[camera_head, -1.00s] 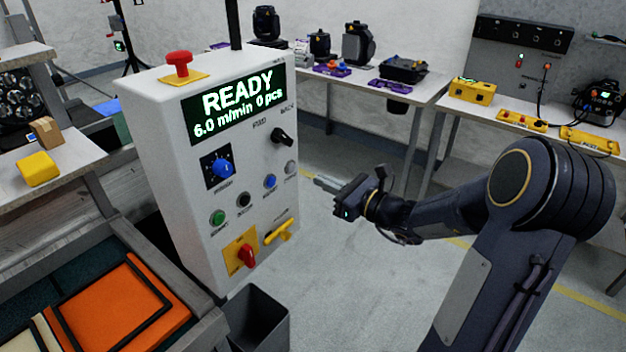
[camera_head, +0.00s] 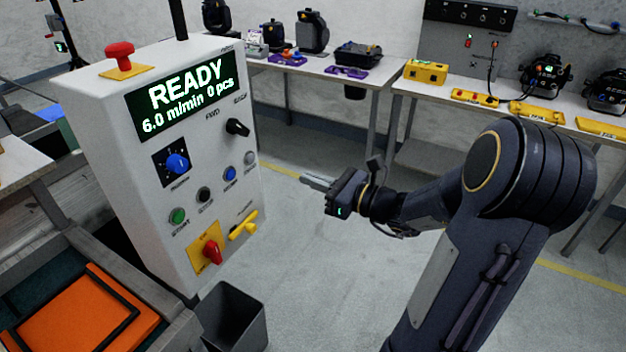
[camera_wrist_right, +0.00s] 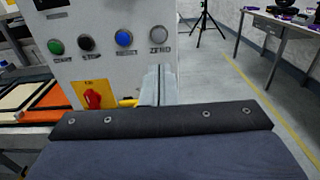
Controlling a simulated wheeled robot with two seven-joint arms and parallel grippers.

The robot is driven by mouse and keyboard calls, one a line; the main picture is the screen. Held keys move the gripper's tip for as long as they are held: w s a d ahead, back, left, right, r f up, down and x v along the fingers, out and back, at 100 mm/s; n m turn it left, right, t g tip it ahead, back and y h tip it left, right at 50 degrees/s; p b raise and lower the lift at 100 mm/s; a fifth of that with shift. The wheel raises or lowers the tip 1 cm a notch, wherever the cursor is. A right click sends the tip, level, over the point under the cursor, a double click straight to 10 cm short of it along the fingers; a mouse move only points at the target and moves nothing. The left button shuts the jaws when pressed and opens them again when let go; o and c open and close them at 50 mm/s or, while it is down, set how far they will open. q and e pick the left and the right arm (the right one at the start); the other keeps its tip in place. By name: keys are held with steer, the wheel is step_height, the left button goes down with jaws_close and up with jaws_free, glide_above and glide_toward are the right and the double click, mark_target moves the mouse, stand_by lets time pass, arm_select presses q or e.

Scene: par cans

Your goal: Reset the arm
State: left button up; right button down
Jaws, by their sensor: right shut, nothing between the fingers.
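My right gripper (camera_head: 318,183) is shut and empty, held in the air to the right of a white control cabinet (camera_head: 130,150). Its fingers point left toward the cabinet and look apart from it in the head view. In the right wrist view the shut fingers (camera_wrist_right: 158,86) overlap the cabinet's lower right part, below the white button. The right arm (camera_head: 450,215) is mine and comes in from the right, bent at the elbow. My left gripper is not in view.
The cabinet has a lit display (camera_head: 180,93) reading READY, a red mushroom button (camera_head: 119,53), knobs and a red switch (camera_head: 212,251). A dark bin (camera_head: 235,315) stands below. Tables with equipment (camera_head: 330,66) line the back. Floor between is clear.

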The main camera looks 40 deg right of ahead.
stand_by(0.3)
steer(key=s+a+n+g+y, duration=0.2)
steer(key=s+a+n+g, duration=0.3)
steer(key=a+n, duration=0.3)
steer(key=s+a+n+g+y, duration=0.2)
steer(key=s+a+n+g, duration=0.25)
steer(key=a+n, duration=0.35)
steer(key=s+f+n+h, duration=0.2)
steer(key=s+n+h, duration=0.1)
steer(key=s+n, duration=0.2)
steer(key=s+f+n+g+h, duration=0.1)
steer(key=s+f+n+h, duration=0.1)
steer(key=s+n+h, duration=0.2)
steer(key=s+n, duration=0.2)
steer(key=n, duration=0.2)
steer(key=shift+s+f+n+p, duration=0.15)
steer(key=shift+f+n+p, duration=0.15)
steer(key=shift+f+n, duration=0.1)
steer(key=shift+d+g, duration=0.1)
steer(key=shift+g, duration=0.15)
